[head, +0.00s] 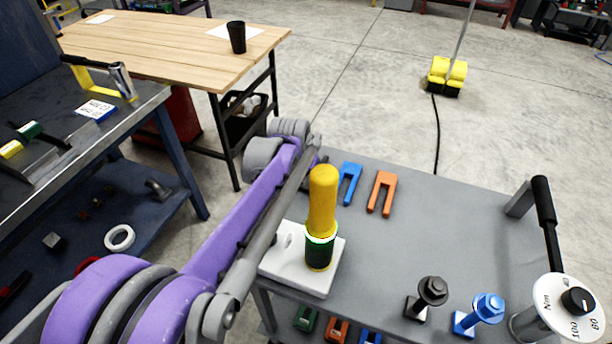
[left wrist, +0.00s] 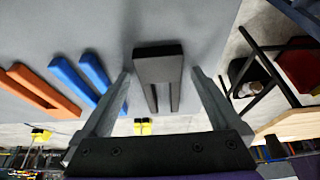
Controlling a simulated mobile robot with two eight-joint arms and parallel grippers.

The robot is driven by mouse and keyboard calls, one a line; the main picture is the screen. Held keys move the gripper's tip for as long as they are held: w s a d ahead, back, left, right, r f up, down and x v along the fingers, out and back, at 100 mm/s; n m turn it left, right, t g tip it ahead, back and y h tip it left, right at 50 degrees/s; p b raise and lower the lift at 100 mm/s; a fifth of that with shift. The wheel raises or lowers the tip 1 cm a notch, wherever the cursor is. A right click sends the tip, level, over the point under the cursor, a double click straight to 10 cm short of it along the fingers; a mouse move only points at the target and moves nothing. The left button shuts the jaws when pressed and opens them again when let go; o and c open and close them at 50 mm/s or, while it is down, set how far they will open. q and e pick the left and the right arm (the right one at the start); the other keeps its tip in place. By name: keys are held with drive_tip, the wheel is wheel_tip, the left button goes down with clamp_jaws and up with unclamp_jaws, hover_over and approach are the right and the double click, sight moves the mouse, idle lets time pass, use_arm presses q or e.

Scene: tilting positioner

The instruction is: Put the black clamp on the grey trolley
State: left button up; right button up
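The black clamp (left wrist: 158,66), a two-pronged fork, shows in the left wrist view between the fingers of my left gripper (left wrist: 160,78). The fingers stand apart on either side of it, with a gap visible at each side. The clamp appears to lie on the grey trolley (head: 420,230), near its edge, with a shadow beside it; contact underneath cannot be seen. In the head view my left arm hides the clamp and most of the gripper at the trolley's far left corner. The trolley top also shows in the left wrist view (left wrist: 60,30). My right gripper is not in view.
A blue fork (head: 349,181) and an orange fork (head: 382,192) lie beside the gripper. A yellow-handled tool (head: 322,205) stands on a white block (head: 300,274). A black knobbed piece (head: 431,292), a blue one (head: 487,307) and a dial (head: 570,305) occupy the front right. The trolley's middle is clear.

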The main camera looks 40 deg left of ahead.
use_arm(q)
drive_tip(key=shift+r, duration=0.1)
drive_tip(key=p+v, duration=0.2)
drive_tip(key=v, duration=1)
drive_tip(key=shift+r, duration=0.15)
